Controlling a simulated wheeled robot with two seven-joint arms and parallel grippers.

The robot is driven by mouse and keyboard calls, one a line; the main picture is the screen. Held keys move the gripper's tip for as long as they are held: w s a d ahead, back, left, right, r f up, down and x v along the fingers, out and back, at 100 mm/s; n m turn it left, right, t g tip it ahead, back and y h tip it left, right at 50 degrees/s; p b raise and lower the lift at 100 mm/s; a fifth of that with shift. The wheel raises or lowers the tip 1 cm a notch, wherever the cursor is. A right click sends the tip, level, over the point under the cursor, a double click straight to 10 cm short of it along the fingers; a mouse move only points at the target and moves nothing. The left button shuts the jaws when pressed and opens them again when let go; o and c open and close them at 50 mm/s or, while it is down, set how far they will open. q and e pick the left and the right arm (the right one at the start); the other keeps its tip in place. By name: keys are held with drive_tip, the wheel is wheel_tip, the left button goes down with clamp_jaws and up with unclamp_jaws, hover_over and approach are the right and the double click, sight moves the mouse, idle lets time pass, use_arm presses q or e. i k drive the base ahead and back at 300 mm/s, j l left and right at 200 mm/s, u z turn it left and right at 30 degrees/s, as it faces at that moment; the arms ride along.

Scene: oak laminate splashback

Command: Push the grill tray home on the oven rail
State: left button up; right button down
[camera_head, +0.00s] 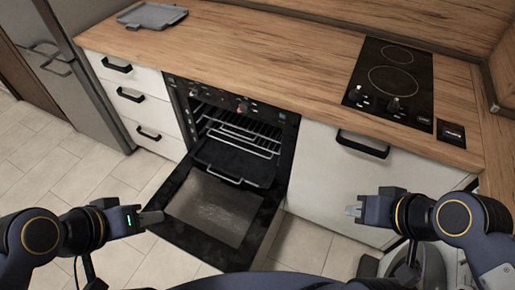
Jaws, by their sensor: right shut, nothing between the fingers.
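The dark grill tray (235,160) sits inside the open oven (240,118), below the wire rack (243,134). Its front edge with a pale handle sticks out over the lowered oven door (212,207). My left gripper (158,217) is at the left edge of the door, apart from the tray; whether its fingers are open cannot be made out. My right gripper (350,211) is shut and empty, in front of the white cabinet to the right of the oven. The tray's back part is hidden in the dark oven.
The open door reaches out low between my arms. A wooden worktop (260,45) runs above, with a black hob (390,85) at right and a grey tray (152,16) at far left. White drawers (135,100) stand left of the oven. Tiled floor is clear at left.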

sight(258, 171)
drive_tip(key=j+z, duration=0.15)
drive_tip(key=j, duration=0.25)
drive_tip(key=k+j+z, duration=0.1)
drive_tip(key=j, duration=0.3)
drive_tip(key=k+j+z, duration=0.15)
drive_tip(key=j, duration=0.3)
drive_tip(key=j+z, duration=0.15)
drive_tip(key=j, duration=0.25)
drive_tip(key=k+j+z, duration=0.15)
drive_tip(key=j, duration=0.2)
drive_tip(key=k+j+z, duration=0.1)
drive_tip(key=j, duration=0.3)
drive_tip(key=k+j+z, duration=0.15)
drive_tip(key=j, duration=0.2)
